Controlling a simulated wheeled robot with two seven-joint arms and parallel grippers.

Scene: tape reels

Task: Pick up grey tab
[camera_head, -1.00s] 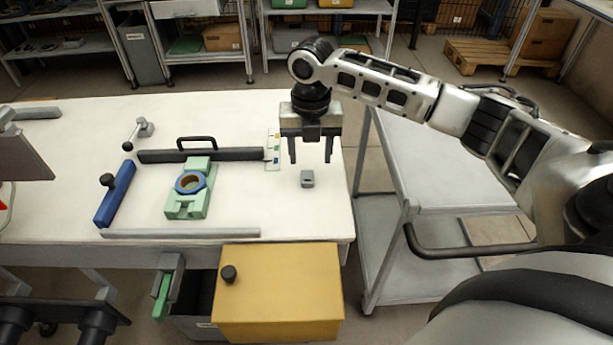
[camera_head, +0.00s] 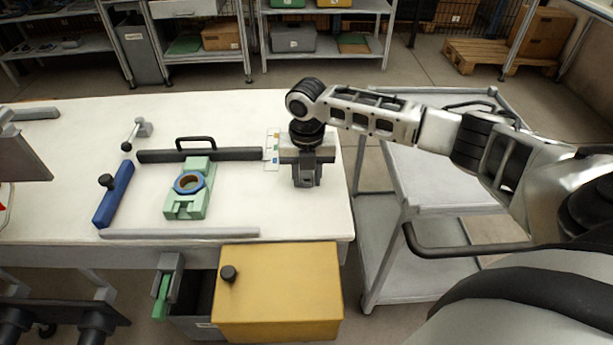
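The grey tab stands near the right end of the white table; it is now mostly hidden by my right gripper (camera_head: 307,184). The gripper points straight down over the tab's spot, with its fingertips low at the table. The fingers are close together, one on each side of the tab, and appear shut on it. The tab seems still down at table height. My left gripper is not in view.
A green fixture with a blue ring (camera_head: 189,184), a black bar with a handle (camera_head: 215,154), a blue bar (camera_head: 113,195) and a grey strip (camera_head: 180,233) lie left on the table (camera_head: 240,205). A yellow box (camera_head: 280,295) stands in front; a cart (camera_head: 440,180) is at right.

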